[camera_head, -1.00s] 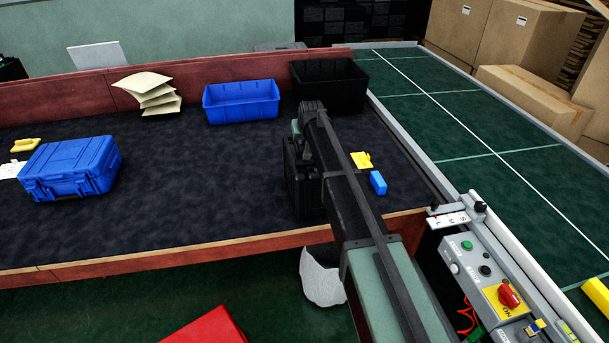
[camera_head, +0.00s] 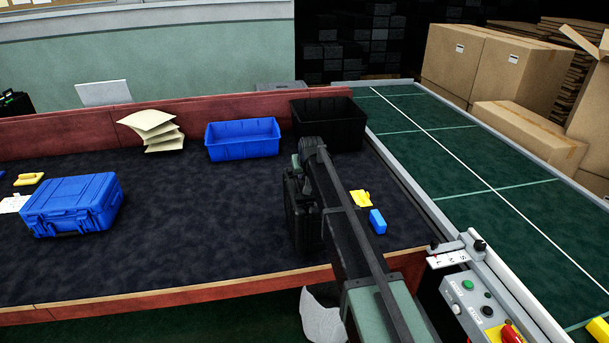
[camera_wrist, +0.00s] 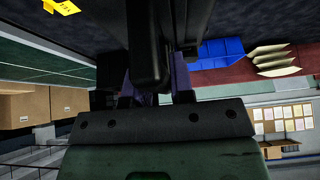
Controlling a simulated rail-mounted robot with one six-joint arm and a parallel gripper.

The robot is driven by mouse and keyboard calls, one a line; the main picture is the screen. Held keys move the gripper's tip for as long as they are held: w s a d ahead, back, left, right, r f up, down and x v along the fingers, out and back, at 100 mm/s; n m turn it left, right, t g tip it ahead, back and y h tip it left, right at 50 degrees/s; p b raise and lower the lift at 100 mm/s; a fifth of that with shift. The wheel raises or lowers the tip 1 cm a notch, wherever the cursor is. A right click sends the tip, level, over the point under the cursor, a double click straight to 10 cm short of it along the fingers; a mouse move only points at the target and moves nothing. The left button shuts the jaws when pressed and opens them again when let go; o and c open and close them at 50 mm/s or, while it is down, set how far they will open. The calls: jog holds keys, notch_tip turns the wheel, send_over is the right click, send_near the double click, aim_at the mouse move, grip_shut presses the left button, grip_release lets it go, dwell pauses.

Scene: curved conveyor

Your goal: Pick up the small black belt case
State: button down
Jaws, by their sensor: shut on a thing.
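The small black case (camera_head: 301,218) stands upright near the front right of the dark table surface, partly behind my arm. My gripper (camera_head: 300,180) is at the upper part of the case and shut on it. The fingertips are mostly hidden by my arm in the head view. In the wrist view my gripper (camera_wrist: 158,92) meets the dark case (camera_wrist: 151,40), which fills the upper middle of the picture. I cannot tell whether its base touches the table.
A blue case (camera_head: 70,207) lies at the left. A blue bin (camera_head: 242,140) and a black bin (camera_head: 328,128) stand at the back. A yellow item (camera_head: 361,198) and a blue block (camera_head: 377,221) lie right of my arm. The green conveyor (camera_head: 470,160) runs along the right.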

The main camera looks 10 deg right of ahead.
notch_tip(320, 180, up, 18)
jog(key=p, duration=1.6)
jog(key=shift+f, duration=0.25)
